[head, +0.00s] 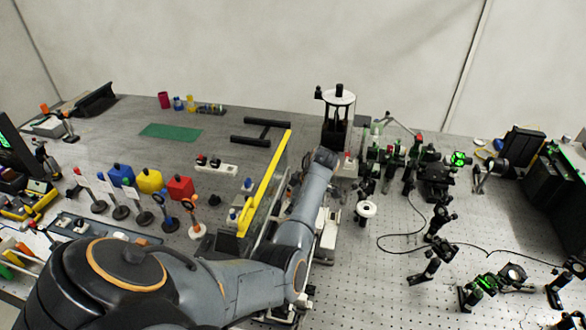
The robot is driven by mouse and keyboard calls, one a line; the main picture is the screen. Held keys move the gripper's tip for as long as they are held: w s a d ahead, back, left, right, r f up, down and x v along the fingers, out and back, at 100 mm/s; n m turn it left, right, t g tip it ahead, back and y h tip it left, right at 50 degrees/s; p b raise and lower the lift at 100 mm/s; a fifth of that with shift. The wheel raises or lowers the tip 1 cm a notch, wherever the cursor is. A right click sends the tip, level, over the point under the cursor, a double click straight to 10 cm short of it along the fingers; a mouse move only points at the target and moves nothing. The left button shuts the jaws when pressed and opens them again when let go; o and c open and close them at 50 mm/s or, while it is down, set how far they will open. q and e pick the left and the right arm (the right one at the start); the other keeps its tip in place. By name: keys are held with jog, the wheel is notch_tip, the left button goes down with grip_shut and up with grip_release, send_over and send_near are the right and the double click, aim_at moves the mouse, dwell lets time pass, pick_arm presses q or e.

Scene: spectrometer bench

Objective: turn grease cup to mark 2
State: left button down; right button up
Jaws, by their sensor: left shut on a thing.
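My left arm comes in from the lower left and reaches to the middle of the bench. My left gripper (328,157) is at its far end, at the foot of a black-framed apparatus with a round white top (339,97). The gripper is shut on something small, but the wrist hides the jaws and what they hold. I cannot make out the grease cup or its marks in this view. My right gripper is not in view.
A yellow-edged panel (266,182) stands upright just left of my forearm. Several optics mounts (438,185) fill the right side. Bare perforated bench (375,285) lies at the front.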

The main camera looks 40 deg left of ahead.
pick_arm(q)
jog(key=m+t, duration=0.1)
jog(key=m, duration=0.3)
jog(key=m+t, duration=0.1)
jog(key=m, duration=0.1)
jog(key=shift+s+t, duration=0.3)
jog(key=m, duration=0.2)
jog(key=m+t, duration=0.1)
jog(key=m, duration=0.1)
jog(key=shift+s+a+m+h, duration=0.15)
jog(key=shift+s+m+h, duration=0.05)
jog(key=shift+m+h, duration=0.1)
jog(key=shift+m+t+h, duration=0.4)
jog(key=shift+m+t, duration=0.2)
jog(key=shift+m, duration=0.8)
jog(key=c, duration=1.3)
grip_release()
jog(key=shift+r, duration=0.1)
jog(key=v, duration=1.2)
jog(key=shift+s+a, duration=0.1)
